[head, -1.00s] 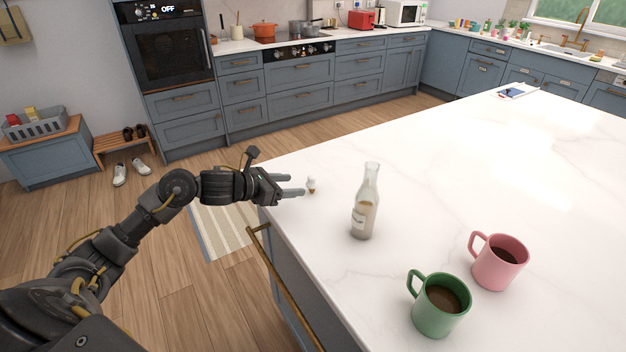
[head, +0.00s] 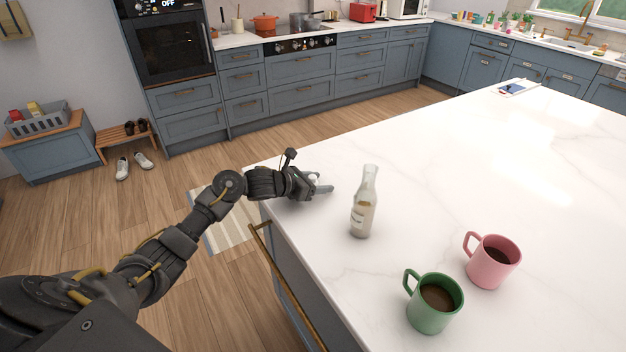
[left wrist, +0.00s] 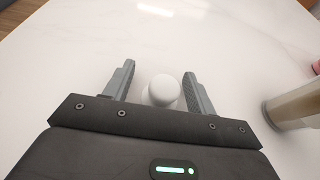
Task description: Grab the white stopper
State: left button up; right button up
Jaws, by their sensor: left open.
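The white stopper (left wrist: 163,91) shows in the left wrist view as a round white knob between the two fingers of my left gripper (left wrist: 160,88). The fingers are open, with a gap visible on each side of it. In the head view my left gripper (head: 322,184) is low over the near left part of the white counter. There the stopper is mostly hidden by the fingers; a small pale bit (head: 315,175) shows beside them. My right gripper is not in view.
A glass bottle (head: 363,205) stands just right of my left gripper; its side also shows in the left wrist view (left wrist: 292,106). A green mug (head: 432,305) and a pink mug (head: 492,264) stand nearer on the counter (head: 450,160). The counter beyond the gripper is clear.

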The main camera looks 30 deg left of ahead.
pick_arm(q)
jog(key=c, duration=1)
jog(key=shift+c, duration=0.2)
